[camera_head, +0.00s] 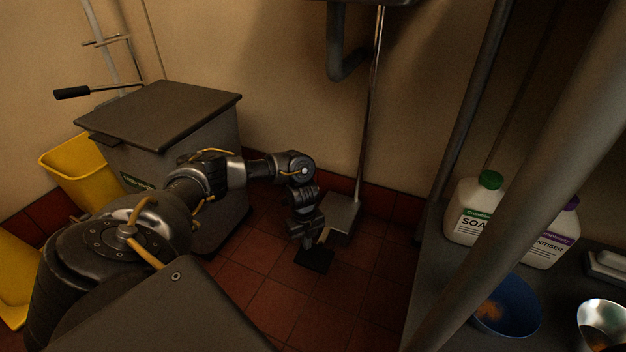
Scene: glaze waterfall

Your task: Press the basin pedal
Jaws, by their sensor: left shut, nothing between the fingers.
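The basin (380,2) shows only as a dark underside at the top edge, with a bent drain pipe (345,55) and a thin metal rod (370,105) below it. The rod runs down to a small grey pedal box (343,216) on the floor by the wall. A flat black pedal pad (316,260) lies in front of the box, joined by a short pale lever (324,236). My left gripper (307,243) points down, shut and empty, right over the pad's back edge. I cannot tell whether it touches the pad. My right gripper is not in view.
A grey lidded bin-like unit (165,105) with a black-handled lever (72,92) stands left, beside a yellow bucket (80,170). On the right, a metal shelf (440,275) holds jugs (475,210), a blue bowl (507,308) and a steel bowl (603,322). Red floor tiles (320,315) are clear in front.

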